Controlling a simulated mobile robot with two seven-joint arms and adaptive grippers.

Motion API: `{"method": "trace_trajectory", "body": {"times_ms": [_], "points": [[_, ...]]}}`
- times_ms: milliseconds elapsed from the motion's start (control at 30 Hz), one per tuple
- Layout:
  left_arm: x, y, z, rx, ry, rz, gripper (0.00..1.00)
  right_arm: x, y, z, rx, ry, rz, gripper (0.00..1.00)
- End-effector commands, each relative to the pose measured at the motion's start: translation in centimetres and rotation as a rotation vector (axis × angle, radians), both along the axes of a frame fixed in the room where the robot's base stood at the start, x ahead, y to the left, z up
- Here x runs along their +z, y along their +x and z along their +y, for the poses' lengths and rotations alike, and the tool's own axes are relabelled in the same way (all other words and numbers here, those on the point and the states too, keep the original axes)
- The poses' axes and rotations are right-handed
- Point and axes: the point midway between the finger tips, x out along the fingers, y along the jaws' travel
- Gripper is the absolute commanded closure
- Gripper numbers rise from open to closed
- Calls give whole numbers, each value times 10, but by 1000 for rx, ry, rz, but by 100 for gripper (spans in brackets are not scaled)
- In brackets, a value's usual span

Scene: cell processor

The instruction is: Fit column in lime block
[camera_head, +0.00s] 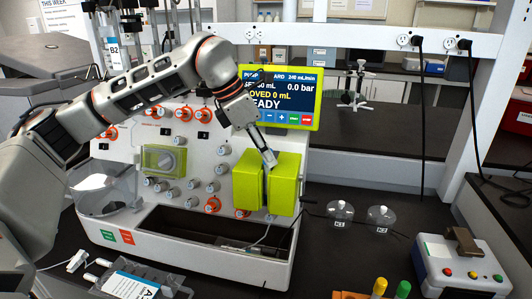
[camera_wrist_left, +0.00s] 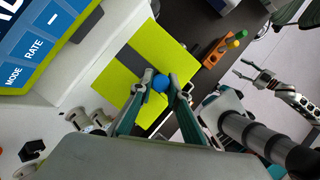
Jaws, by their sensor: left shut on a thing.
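The lime block (camera_head: 284,185) is on the front of the white machine, with two lime parts and a dark gap between them. It also shows in the left wrist view (camera_wrist_left: 178,60), with a dark grey strip across it. My left gripper (camera_head: 270,160) is over the gap at the block's top. In the left wrist view its fingertips (camera_wrist_left: 160,84) are shut on a round blue end (camera_wrist_left: 160,82), apparently the column's. The rest of the column is hidden, so its depth in the gap cannot be told. My right gripper (camera_wrist_left: 243,73) shows small and empty, fingers apart.
The lime-framed screen (camera_head: 283,98) stands just behind the block. Two clear domed vessels (camera_head: 340,212) and a white box with coloured buttons (camera_head: 462,268) are to the right. An orange rack (camera_head: 350,295) is at the front. Black counter is free between them.

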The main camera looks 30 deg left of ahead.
Motion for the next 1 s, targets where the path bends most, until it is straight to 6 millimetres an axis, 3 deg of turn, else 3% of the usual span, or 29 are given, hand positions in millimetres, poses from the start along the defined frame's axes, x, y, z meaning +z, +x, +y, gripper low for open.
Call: {"method": "trace_trajectory", "body": {"times_ms": [300,333,400,767,1000], "points": [[-4,0,0,0,0,0,100,-1,0,0,0,0,0,50],[-4,0,0,0,0,0,76,-1,0,0,0,0,0,50],[-4,0,0,0,0,0,64,-1,0,0,0,0,0,50],[-2,0,1,0,0,0,64,0,0,0,3,-2,0,50],[27,-10,11,2,-1,-4,64,-1,0,0,1,0,0,50]]}}
